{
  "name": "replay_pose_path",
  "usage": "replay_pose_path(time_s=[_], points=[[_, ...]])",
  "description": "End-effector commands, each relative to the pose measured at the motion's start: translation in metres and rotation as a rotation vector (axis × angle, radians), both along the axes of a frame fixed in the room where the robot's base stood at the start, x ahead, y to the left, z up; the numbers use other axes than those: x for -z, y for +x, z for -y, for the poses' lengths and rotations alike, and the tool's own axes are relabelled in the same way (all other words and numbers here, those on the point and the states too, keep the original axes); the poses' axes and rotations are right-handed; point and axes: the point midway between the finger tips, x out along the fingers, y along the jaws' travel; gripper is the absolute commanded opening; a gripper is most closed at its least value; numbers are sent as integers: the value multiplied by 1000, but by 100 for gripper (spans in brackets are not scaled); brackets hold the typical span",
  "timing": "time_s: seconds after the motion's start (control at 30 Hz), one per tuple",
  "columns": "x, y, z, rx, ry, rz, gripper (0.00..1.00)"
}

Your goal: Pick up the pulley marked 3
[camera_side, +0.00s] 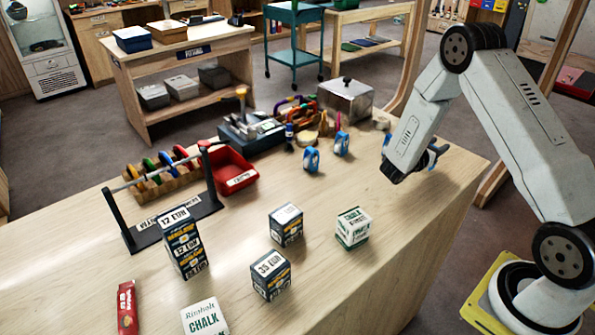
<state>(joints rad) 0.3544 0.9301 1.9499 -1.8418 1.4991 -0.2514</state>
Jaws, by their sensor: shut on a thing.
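My gripper (425,161) is low over the right end of the wooden workbench (330,285). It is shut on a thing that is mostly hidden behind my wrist. A little blue (434,154) shows at the jaws, like the blue of the pulleys, but I cannot read any mark on it. Two blue pulleys stand upright on the bench to the left of the gripper, one nearer (311,159) and one farther back (341,144). Their numbers are too small to read. I cannot tell whether the held thing touches the bench.
Several boxes, including a white and green chalk box (353,228) and a tall dark box (184,243), stand in front. A rack (164,216), a red bin (233,170) and a metal box (345,100) stand farther back. The bench's right front is clear.

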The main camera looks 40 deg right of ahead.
Motion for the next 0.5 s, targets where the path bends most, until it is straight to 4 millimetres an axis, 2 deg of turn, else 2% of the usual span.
replay_pose_path(time_s=[0.13,0.5], points=[[-18,-1,-1,0,-1,2,0],[-61,-32,-22,-2,-1,3,0]])
